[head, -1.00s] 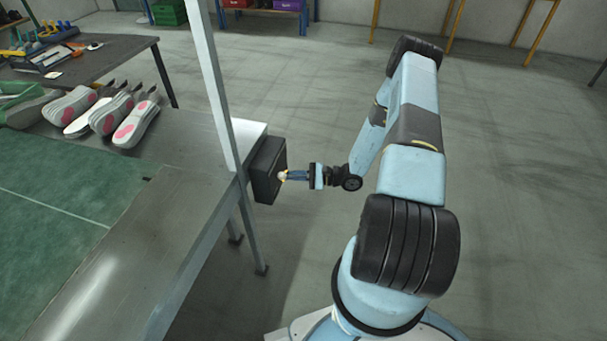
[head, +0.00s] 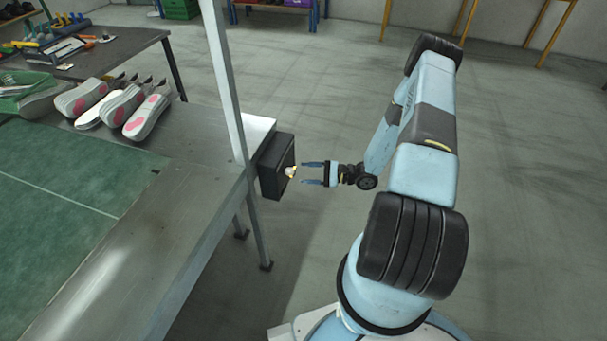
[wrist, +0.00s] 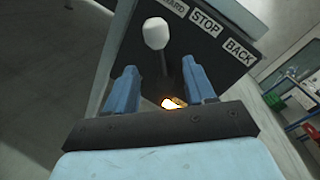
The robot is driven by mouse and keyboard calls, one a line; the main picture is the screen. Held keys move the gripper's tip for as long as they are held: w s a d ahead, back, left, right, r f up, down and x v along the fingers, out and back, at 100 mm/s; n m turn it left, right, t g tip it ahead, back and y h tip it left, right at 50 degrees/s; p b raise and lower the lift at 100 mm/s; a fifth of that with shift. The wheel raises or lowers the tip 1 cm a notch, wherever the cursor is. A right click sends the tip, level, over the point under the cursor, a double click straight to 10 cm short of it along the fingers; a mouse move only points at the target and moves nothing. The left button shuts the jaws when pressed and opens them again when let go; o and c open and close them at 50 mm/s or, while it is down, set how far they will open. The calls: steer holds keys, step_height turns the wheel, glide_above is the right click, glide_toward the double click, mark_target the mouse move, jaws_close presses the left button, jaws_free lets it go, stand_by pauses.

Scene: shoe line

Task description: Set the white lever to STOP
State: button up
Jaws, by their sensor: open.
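The white lever has a pale knob (wrist: 156,33) on a thin stem, in front of a black control box (head: 270,185). In the wrist view the panel shows labels ending in "WARD", then STOP (wrist: 207,22) and BACK (wrist: 239,51). The lever leans to the "WARD" side of STOP. In the head view the knob (head: 290,171) shows small at the box's right face. My gripper (head: 304,172) is open and empty just right of the knob, apart from it. In the wrist view the stem shows between the two blue fingers (wrist: 158,66); the knob is beyond them.
The box sits at the end of a metal-edged table (head: 185,225) with a green belt and several grey-white shoes (head: 147,115). A metal post (head: 229,85) stands close left of the box. A yellow-orange glow (wrist: 173,103) shows between my fingers.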

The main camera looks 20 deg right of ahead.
steer(key=v, duration=1.3)
steer(key=shift+d, duration=0.15)
stand_by(1.1)
stand_by(0.5)
steer(key=v, duration=1.3)
steer(key=shift+d, duration=0.3)
steer(key=shift+s, duration=0.15)
